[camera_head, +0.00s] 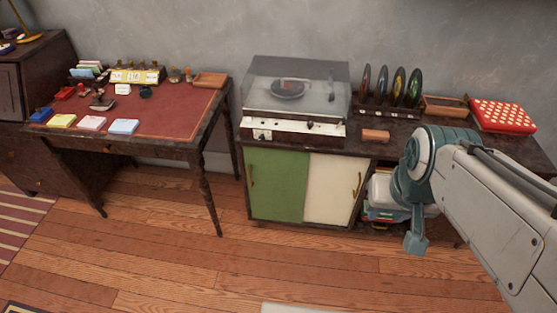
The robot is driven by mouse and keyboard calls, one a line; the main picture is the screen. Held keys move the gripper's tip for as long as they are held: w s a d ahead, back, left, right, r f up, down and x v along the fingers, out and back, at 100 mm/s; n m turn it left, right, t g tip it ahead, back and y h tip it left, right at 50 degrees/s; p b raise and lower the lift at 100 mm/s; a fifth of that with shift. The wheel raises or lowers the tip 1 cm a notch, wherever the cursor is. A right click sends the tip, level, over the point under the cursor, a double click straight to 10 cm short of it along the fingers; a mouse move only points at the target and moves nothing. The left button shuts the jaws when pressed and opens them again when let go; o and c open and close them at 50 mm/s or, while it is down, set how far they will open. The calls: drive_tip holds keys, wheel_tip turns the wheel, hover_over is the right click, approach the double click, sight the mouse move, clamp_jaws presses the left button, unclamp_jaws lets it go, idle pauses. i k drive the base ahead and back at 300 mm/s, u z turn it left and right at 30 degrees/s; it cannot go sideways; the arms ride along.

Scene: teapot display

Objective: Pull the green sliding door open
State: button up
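No open gap shows between the doors or at the green door's left edge. My arm reaches in from the right, and its teal end, my gripper (414,244), hangs low in front of the open shelf, apart from both doors. Its fingers cannot be made out.
A record player (294,127) with a clear lid stands on the cabinet. Stored items (382,192) fill the open shelf right of the doors. A red-topped desk (150,116) stands to the left, its turned leg (209,200) near the cabinet. The wooden floor (270,260) in front is mostly clear.

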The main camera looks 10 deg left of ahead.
sight(277, 179)
drive_tip(key=k, duration=0.55)
drive_tip(key=u, duration=1.05)
drive_tip(key=i, duration=1.35)
drive_tip(key=z, duration=0.45)
